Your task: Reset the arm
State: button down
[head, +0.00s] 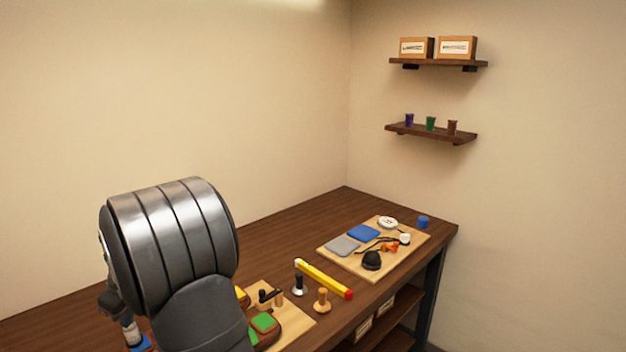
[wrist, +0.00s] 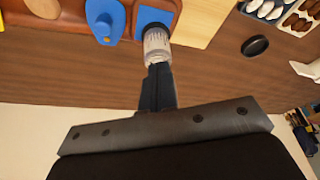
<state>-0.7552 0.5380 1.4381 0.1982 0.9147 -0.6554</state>
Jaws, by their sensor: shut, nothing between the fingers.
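My gripper (wrist: 157,70) shows in the wrist view as dark fingers pressed together, pointing toward the bench. It is shut and empty. Just beyond its tips is a small pale, ribbed cylinder (wrist: 157,46) with a dark end, over a blue piece (wrist: 151,16). I cannot tell whether the fingertips touch the cylinder. In the head view my large metal arm link covers the left front of the bench and hides much of the gripper. The pale cylinder (head: 131,331) shows below it at the lower left.
The wooden bench (head: 290,232) carries a tool board (head: 330,249) with cloths, a black round item and orange pieces. A yellow level (head: 324,279), stamps and a board with green-topped blocks (head: 264,322) lie nearer me. Shelves (head: 432,134) hang on the right wall. The bench's back middle is clear.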

jog(key=shift+f, duration=0.1)
notch_tip(320, 180, up, 15)
jog(key=n+h, duration=0.1)
jog(key=n, duration=0.6)
jog(key=shift+d, duration=0.4)
dwell(0.5)
